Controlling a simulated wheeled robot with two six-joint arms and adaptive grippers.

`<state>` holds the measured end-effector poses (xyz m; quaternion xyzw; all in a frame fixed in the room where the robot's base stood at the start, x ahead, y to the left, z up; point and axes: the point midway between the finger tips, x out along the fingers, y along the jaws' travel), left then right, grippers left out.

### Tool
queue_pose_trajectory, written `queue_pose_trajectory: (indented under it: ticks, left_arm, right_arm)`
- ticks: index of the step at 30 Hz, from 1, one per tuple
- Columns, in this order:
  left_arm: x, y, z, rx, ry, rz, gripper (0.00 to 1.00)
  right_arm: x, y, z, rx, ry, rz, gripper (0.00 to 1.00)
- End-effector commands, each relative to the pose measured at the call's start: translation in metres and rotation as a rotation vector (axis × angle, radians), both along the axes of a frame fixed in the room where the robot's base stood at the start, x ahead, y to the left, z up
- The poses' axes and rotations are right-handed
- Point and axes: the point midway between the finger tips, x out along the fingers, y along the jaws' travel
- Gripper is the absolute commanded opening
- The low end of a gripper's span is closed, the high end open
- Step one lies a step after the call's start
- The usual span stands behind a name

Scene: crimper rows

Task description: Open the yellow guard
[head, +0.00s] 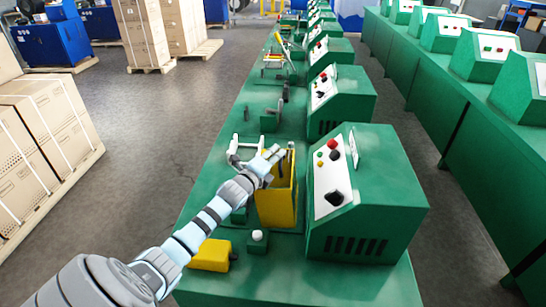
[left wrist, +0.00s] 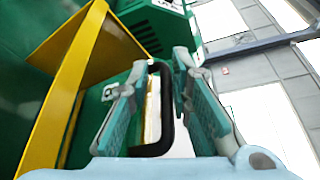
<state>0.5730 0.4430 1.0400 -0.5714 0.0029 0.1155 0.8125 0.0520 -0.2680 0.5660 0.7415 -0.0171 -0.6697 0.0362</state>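The yellow guard (head: 277,197) stands upright on the nearest green machine, left of its control box. In the left wrist view its yellow panels (left wrist: 70,85) fill the left side. A black bar handle (left wrist: 165,110) shows between the fingers of my left gripper (left wrist: 160,65). The fingers are apart on either side of the handle, with the right finger close to it; I cannot tell whether it touches. In the head view my left gripper (head: 265,157) is at the top of the guard and hides part of it. My right gripper is not in view.
The green control box (head: 365,205) stands close on the right, with knobs on its white panel. A yellow box (head: 211,255) and a white button (head: 257,236) sit at the front of the bench. More machines run behind. Cartons (head: 50,130) stand at the left.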

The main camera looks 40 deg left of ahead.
Motion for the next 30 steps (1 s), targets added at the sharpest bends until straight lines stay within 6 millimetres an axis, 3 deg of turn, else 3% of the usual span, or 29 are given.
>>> queue_pose_trajectory:
  ticks: [5,12,16,30]
  left_arm:
    - [-0.021,-0.004,0.001,0.006,0.005,-0.003,0.18]
    - [-0.086,-0.016,0.010,0.011,0.008,-0.005,0.18]
    - [-0.109,-0.020,0.014,0.007,0.005,-0.003,0.18]
    - [-0.117,-0.021,0.016,0.000,-0.001,0.000,0.18]
  right_arm:
    - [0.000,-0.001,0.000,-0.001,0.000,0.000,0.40]
    - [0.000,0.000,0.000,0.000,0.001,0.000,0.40]
    - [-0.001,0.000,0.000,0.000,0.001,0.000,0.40]
    - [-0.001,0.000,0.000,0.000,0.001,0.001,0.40]
